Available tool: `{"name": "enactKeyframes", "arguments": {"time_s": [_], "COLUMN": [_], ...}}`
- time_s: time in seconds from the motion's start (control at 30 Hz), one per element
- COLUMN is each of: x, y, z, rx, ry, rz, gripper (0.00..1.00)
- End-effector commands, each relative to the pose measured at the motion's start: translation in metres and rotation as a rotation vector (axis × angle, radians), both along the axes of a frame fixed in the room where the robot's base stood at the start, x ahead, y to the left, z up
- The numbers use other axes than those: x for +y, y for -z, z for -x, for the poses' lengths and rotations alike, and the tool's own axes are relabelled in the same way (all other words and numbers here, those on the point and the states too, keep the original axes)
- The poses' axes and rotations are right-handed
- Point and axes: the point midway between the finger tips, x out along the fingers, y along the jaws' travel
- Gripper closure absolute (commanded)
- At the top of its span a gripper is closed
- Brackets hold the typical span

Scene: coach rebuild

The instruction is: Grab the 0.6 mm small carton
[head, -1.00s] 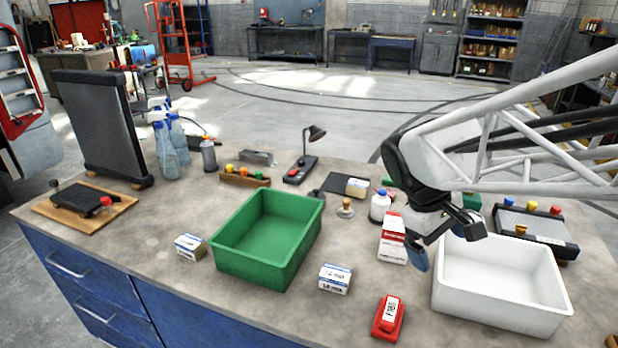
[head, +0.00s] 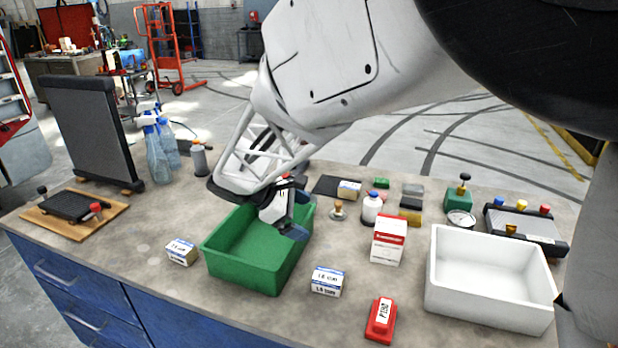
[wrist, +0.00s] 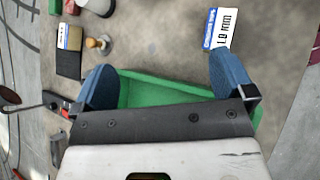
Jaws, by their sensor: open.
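Three small white-and-blue cartons show in the head view. The left carton (head: 181,251) sits left of the green bin, its label too small to read for sure. The front carton (head: 327,281) sits right of the bin and seems to read 1.0 mm; a carton marked 1.0 mm (wrist: 220,30) shows in the wrist view. The back carton (head: 349,190) lies on a dark mat, its label unreadable; it also shows in the wrist view (wrist: 70,37). My gripper (head: 290,215) is open and empty above the green bin (head: 250,277), its blue fingers (wrist: 160,63) apart.
A white bin (head: 490,301) is at the right. Bare bench lies around the front carton.

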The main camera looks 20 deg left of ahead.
Motion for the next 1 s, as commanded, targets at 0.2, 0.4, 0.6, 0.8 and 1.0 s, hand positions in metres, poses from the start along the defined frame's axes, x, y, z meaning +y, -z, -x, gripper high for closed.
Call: {"name": "enactKeyframes", "arguments": {"time_s": [0.2, 0.4, 0.6, 0.8, 1.0], "x": [0.076, 0.145, 0.217, 0.284, 0.320], "y": [0.005, 0.007, 0.011, 0.025, 0.076], "z": [0.010, 0.029, 0.058, 0.097, 0.135], "rx": [-0.055, -0.113, -0.170, -0.216, -0.188], "ry": [-0.204, -0.391, -0.581, -0.782, -0.999], "rz": [0.052, 0.093, 0.135, 0.193, 0.330], "gripper": [0.00, 0.00, 0.00, 0.00, 0.00]}}
